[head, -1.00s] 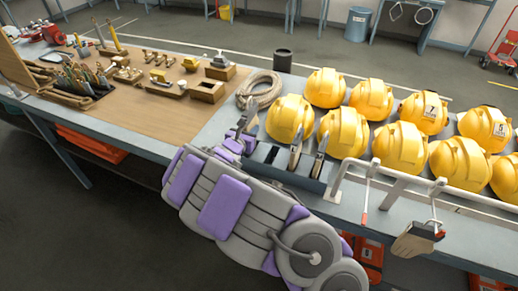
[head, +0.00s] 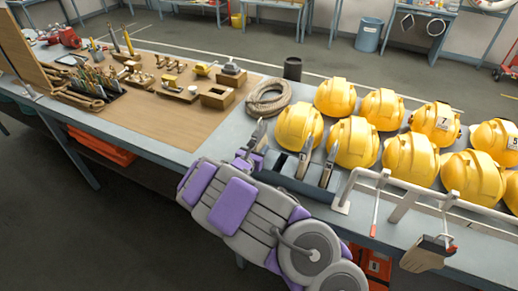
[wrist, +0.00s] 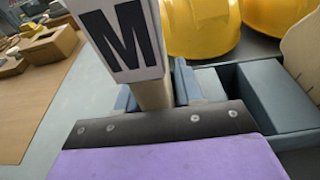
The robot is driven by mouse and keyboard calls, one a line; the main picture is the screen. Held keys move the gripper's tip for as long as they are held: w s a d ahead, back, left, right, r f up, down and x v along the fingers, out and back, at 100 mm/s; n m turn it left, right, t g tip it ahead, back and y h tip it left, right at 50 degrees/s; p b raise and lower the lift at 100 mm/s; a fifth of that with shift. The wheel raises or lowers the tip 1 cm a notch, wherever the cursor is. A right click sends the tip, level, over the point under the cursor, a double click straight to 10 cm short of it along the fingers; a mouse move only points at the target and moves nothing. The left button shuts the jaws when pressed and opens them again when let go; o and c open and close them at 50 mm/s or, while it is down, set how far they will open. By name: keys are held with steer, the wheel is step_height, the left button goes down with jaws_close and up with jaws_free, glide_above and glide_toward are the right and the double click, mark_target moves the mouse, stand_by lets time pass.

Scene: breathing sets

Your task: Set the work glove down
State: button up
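The work glove (head: 257,134) stands upright in my gripper (head: 246,156), at the left end of a grey slotted rack (head: 283,183). In the wrist view it appears as a narrow beige piece with a white label (wrist: 128,32) marked M. My gripper's purple pad and dark edge (wrist: 160,128) cross in front of its lower part, so the fingertips are hidden. The gripper looks shut on it. The glove's lower end is close to the rack's blue-grey walls; I cannot tell whether it is inside a slot or touches. Two similar upright pieces (head: 304,158) stand in the rack to the right.
Yellow helmets (head: 299,125) stand in rows behind and right of the rack. A coiled rope (head: 268,98) lies behind it. A metal rail (head: 420,193) with a hanging beige item (head: 425,255) runs along the front right. Wooden tool blocks (head: 217,97) occupy the brown board at left.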

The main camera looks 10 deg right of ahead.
steer(key=shift+o, duration=1.2)
steer(key=shift+r, duration=0.1)
